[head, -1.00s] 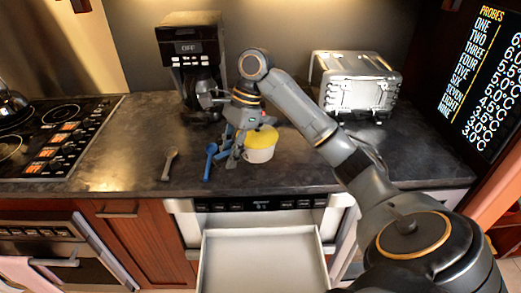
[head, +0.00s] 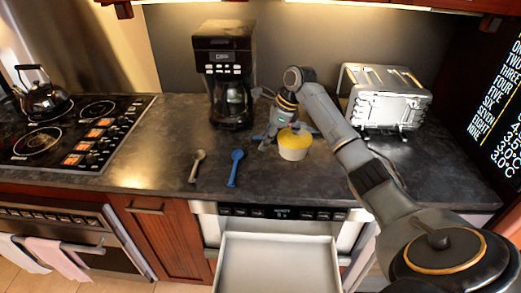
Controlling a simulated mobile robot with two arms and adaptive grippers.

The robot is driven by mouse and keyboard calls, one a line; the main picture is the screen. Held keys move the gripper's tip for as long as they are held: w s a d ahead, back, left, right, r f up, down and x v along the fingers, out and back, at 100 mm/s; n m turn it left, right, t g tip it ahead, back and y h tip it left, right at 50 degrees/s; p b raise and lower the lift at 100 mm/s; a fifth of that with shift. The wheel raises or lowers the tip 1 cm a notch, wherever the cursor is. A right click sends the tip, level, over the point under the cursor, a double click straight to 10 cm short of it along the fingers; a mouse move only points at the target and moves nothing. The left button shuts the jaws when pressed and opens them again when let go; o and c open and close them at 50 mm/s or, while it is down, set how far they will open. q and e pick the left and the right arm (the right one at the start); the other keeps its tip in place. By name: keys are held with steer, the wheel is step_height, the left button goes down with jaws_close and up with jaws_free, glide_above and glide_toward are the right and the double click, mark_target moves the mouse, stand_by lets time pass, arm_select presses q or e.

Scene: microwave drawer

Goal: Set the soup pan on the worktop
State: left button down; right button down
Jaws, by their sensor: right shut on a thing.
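The soup pan (head: 294,153) is a small white pot with a yellow top. It is upright over the dark worktop (head: 130,165), right of the spoons. My right gripper (head: 274,139) is at the pan's left and far side, shut on it. The fingers are partly hidden, and I cannot tell whether the pan's base touches the worktop. My left gripper is not in view.
The empty microwave drawer (head: 279,265) stands open below the worktop edge. A wooden spoon (head: 196,166) and a blue spoon (head: 235,168) lie left of the pan. A coffee maker (head: 229,75) and a toaster (head: 388,102) stand behind. The hob (head: 78,128) is at left.

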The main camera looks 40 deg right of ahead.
steer(key=w+f, duration=0.1)
steer(key=f, duration=0.1)
steer(key=w+f, duration=0.2)
steer(key=shift+w+d+f, duration=0.2)
steer(key=shift+w+f, duration=0.05)
steer(key=shift+w, duration=0.05)
steer(key=shift+f+p, duration=0.4)
steer(key=shift+w+f+p, duration=0.1)
steer(key=shift+f+p, duration=0.2)
steer(key=shift+f, duration=0.95)
steer(key=shift+f, duration=0.15)
steer(key=c, duration=1.2)
jaws_free()
steer(key=b+v, duration=0.1)
steer(key=v, duration=1.1)
steer(key=shift+a+b, duration=0.1)
steer(key=shift+b, duration=0.2)
